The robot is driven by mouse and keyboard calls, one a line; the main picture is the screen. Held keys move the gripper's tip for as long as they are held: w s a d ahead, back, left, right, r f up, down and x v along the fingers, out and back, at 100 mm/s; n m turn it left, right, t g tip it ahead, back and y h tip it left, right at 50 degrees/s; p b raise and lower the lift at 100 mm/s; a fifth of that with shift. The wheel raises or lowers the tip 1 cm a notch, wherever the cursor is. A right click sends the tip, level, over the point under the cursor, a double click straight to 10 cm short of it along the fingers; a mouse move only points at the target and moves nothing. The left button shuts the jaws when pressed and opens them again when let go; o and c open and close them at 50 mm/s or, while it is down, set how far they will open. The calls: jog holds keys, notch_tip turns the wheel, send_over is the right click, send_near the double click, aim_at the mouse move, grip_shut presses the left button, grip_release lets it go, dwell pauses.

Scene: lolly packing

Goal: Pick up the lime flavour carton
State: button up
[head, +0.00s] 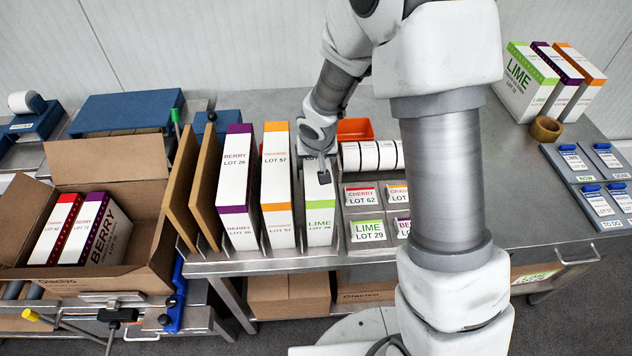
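A lime carton (320,222), white with green bands and a lot label, stands upright in the rack at the front of the steel table. It is the rightmost of three cartons there. My gripper (322,172) is at the top of this carton, with one dark fingertip showing against its upper face. The other finger is hidden, so I cannot tell whether the gripper touches or grips it. Another lime carton (524,82), larger in view, stands at the back right of the table.
Berry (237,190) and orange (277,185) cartons stand close left of the lime one, beside brown dividers (206,185). An open cardboard box (150,255) holding two cartons is at left. Label rolls (368,156) and label tiles (367,231) lie at right.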

grip_shut()
jog(key=shift+r, duration=0.1)
